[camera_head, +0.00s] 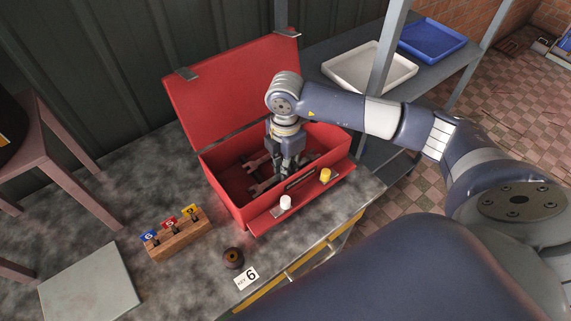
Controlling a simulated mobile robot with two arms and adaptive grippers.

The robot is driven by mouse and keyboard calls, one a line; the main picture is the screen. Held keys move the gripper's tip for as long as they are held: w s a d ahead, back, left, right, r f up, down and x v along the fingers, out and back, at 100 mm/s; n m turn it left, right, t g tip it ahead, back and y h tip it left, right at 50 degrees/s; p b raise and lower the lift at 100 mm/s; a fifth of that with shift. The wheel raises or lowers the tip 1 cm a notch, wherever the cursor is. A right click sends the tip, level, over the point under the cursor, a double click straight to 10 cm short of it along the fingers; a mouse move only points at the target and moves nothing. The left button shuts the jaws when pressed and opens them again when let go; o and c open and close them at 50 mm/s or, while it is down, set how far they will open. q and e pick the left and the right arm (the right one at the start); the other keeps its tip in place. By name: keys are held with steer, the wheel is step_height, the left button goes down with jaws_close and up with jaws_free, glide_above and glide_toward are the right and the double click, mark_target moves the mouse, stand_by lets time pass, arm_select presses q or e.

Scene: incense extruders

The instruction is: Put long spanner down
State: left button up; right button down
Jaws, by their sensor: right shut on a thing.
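The red toolbox (221,203) stands open on the workbench, its lid tipped back. Several spanners lie inside it, one of them a grey spanner (257,163) just left of my gripper and another (266,187) below it. My right gripper (287,172) reaches straight down into the toolbox, with its fingertips low among the spanners. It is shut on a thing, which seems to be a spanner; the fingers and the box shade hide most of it. I cannot tell which one is the long spanner. My left gripper is out of the picture.
A grey plate (92,287) lies at left. A white tray (369,69) and a blue tray (432,39) sit on the shelf behind.

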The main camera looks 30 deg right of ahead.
steer(key=shift+f, duration=0.2)
steer(key=c, duration=1.6)
jaws_free()
steer(key=shift+r, duration=0.1)
steer(key=shift+o, duration=0.2)
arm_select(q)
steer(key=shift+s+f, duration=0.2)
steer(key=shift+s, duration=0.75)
